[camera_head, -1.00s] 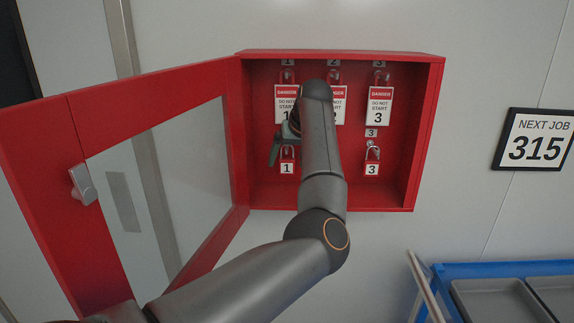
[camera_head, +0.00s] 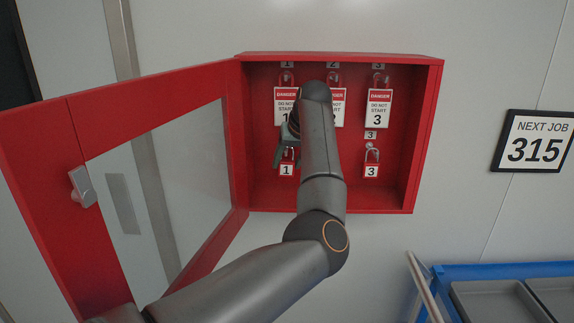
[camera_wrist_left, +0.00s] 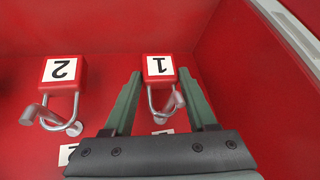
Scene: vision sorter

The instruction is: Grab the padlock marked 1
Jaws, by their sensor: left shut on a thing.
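The padlock marked 1 (camera_head: 287,169) has a red body with a white label and a metal shackle. It hangs on its peg at the lower left of the red cabinet. In the left wrist view the padlock (camera_wrist_left: 158,67) appears upside down, between the two green fingers. My left gripper (camera_head: 285,160) is shut on it; in the left wrist view the gripper (camera_wrist_left: 160,74) has one finger on each side of its body. My forearm hides part of the cabinet's middle in the head view. My right gripper is not in view.
The padlock marked 2 (camera_wrist_left: 63,72) hangs beside it, and the padlock marked 3 (camera_head: 372,170) hangs at right. Danger tags, such as tag 3 (camera_head: 379,108), hang above. The cabinet door (camera_head: 55,180) stands open at left. A blue cart (camera_head: 500,268) is at lower right.

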